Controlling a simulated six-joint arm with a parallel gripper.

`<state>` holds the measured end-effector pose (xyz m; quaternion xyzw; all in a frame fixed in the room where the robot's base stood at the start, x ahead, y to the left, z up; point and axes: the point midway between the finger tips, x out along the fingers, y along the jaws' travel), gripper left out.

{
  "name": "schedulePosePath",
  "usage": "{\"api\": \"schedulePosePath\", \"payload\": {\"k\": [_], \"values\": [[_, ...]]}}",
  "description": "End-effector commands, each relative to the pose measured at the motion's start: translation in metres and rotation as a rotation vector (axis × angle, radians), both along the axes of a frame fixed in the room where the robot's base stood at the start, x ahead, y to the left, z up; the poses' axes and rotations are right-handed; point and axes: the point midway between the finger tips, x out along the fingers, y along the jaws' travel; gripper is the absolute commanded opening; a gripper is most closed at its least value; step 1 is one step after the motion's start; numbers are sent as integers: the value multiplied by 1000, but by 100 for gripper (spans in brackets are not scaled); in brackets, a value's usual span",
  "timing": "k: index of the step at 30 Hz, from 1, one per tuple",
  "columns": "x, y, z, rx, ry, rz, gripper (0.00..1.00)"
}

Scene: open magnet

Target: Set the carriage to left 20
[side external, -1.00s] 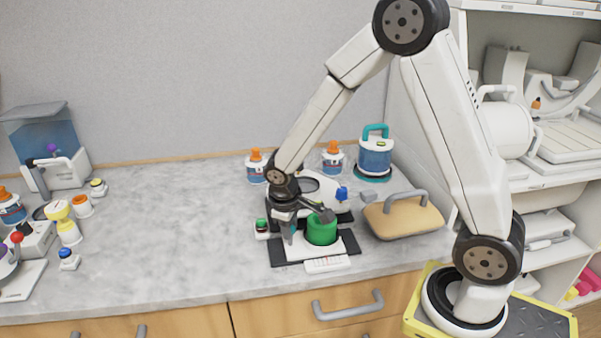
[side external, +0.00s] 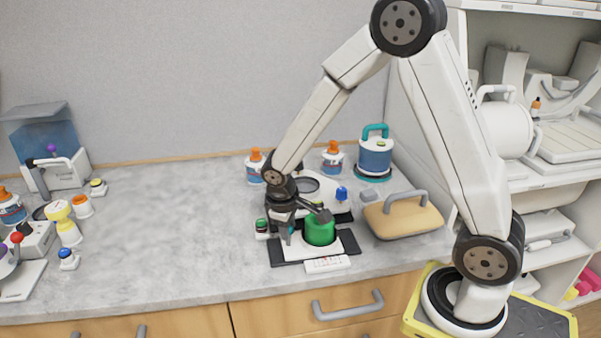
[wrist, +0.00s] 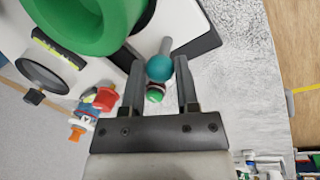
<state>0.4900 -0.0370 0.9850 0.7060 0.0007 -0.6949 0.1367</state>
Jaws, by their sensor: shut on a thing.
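A green cylinder (side external: 320,230) stands on a white device with a dark base (side external: 290,256) on the counter. It fills the upper left of the wrist view as a large green ring (wrist: 88,22). A teal ball knob (wrist: 159,69) on a grey rod sits between the fingertips of my gripper (wrist: 160,62), which is shut on it. In the side view my gripper (side external: 289,232) is just left of the green cylinder, and the knob is hidden there. A white card with small marks (side external: 327,264) lies at the front; its marks are too small to read.
A tan block with a grey handle (side external: 405,215) stands close on the right. Behind are orange-topped jars (side external: 333,157) and a blue canister (side external: 375,155). A small green-capped bottle (side external: 262,228) is left of the device. The counter farther left (side external: 165,230) is clear.

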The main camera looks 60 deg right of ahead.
Motion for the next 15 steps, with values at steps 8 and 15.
{"api": "schedulePosePath", "payload": {"k": [8,15], "values": [[12,12,1,1,-7,2,0],[12,11,1,1,-6,1,64]]}}
